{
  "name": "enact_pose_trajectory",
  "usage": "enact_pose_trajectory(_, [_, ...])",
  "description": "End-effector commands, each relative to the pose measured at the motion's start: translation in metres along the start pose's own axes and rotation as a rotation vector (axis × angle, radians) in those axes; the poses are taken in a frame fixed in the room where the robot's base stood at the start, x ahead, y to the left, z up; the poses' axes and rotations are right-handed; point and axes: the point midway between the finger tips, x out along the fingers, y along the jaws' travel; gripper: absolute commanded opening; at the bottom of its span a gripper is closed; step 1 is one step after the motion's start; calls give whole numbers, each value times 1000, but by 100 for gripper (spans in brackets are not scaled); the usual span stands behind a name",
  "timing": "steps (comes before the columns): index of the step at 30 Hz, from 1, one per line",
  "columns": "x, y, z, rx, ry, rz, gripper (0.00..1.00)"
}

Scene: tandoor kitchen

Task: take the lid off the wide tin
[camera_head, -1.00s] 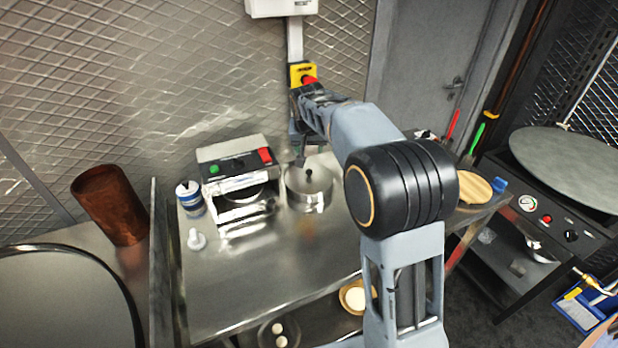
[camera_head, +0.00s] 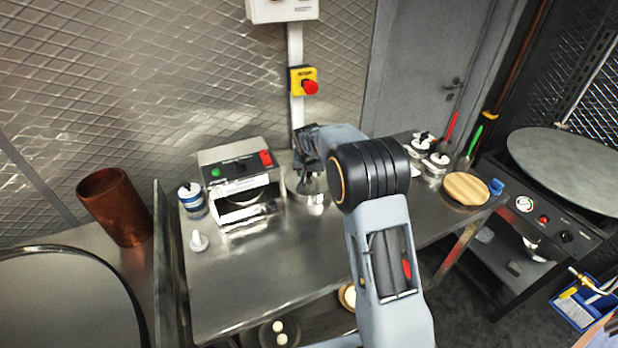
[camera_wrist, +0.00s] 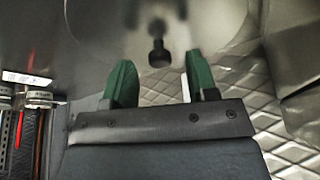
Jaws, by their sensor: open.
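The wide tin (camera_head: 311,201) is a shiny metal pot on the steel table, mostly hidden in the head view by my arm. Its lid (camera_wrist: 205,30) fills the upper part of the wrist view as a smooth grey disc. The lid's black knob (camera_wrist: 157,52) stands up between my green fingertips, slightly beyond them in the picture. My gripper (camera_wrist: 159,65) is open, with a gap on both sides of the knob. In the head view my gripper (camera_head: 309,181) is right over the tin. The lid appears to be on the tin.
A steel press machine (camera_head: 240,180) stands close left of the tin. A blue-and-white can (camera_head: 192,200) and a white bottle (camera_head: 198,241) are farther left. Several jars (camera_head: 435,166) and a round wooden board (camera_head: 466,188) stand right. The table front (camera_head: 270,265) is clear.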

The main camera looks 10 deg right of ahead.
Motion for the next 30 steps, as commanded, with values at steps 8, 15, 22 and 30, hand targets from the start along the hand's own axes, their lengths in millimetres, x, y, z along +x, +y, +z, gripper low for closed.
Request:
enact_pose_trajectory(8, [14, 0, 0, 0, 1, 0, 53])
enact_pose_trajectory(15, [14, 0, 0, 0, 1, 0, 44])
enact_pose_trajectory(22, [14, 0, 0, 0, 0, 0, 22])
enact_pose_trajectory(30, [14, 0, 0, 0, 1, 0, 0])
